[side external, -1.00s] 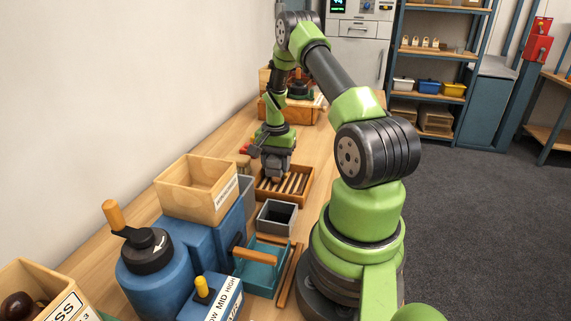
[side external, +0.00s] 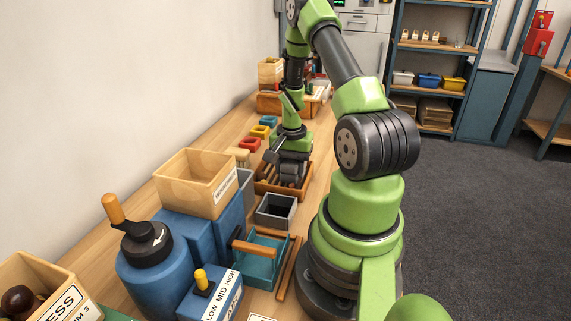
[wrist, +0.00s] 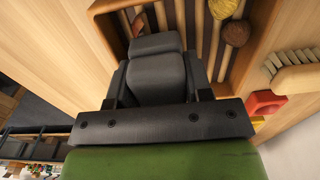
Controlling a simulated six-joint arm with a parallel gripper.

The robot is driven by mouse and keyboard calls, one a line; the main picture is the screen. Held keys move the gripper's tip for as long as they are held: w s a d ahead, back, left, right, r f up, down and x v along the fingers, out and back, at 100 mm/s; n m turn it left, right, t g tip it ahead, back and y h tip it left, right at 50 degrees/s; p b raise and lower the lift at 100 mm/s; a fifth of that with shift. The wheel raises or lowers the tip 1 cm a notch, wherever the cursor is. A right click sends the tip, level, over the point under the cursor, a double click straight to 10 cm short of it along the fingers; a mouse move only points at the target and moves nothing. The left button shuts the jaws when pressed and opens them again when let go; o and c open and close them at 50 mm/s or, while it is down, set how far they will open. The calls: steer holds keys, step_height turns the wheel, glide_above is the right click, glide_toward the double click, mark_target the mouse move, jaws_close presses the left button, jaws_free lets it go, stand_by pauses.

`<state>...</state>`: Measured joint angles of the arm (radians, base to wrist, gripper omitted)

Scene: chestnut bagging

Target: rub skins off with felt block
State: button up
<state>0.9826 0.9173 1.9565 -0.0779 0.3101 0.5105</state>
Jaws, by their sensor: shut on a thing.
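My gripper (side external: 291,160) is over the slatted wooden tray (side external: 284,194). In the wrist view my gripper (wrist: 157,82) is shut on a dark grey block (wrist: 158,72), which looks like the felt block. The block is low over the slats; whether it touches a chestnut is hidden. A dark brown chestnut (wrist: 236,33) and a paler tan one (wrist: 223,8) lie on the slats of the tray (wrist: 263,40), to the right of the block and apart from it. The part of the tray beneath the block is hidden.
A wooden brush (wrist: 291,72) and a red holder (wrist: 265,103) lie just outside the tray. A grey open bin (side external: 276,211), a teal carrier (side external: 259,262) and a wooden box (side external: 196,184) on blue equipment stand nearer the camera. The wall borders the bench on the left.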

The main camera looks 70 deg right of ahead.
steer(key=shift+a+r, duration=0.1)
steer(key=shift+a, duration=1)
steer(key=shift+r, duration=3.95)
steer(key=shift+d+r, duration=0.1)
steer(key=shift+r, duration=0.25)
step_height(320, 180, up, 14)
steer(key=r, duration=0.1)
steer(key=w+a+n, duration=0.7)
steer(key=a+n, duration=0.2)
steer(key=a, duration=0.2)
steer(key=w+a+n, duration=0.7)
steer(key=a+n, duration=0.2)
steer(key=a, duration=0.2)
steer(key=shift+s+a+f, duration=0.1)
steer(key=shift+a+f, duration=0.05)
steer(key=shift+f, duration=1.25)
steer(key=shift+a+f, duration=0.15)
steer(key=shift+f, duration=1.2)
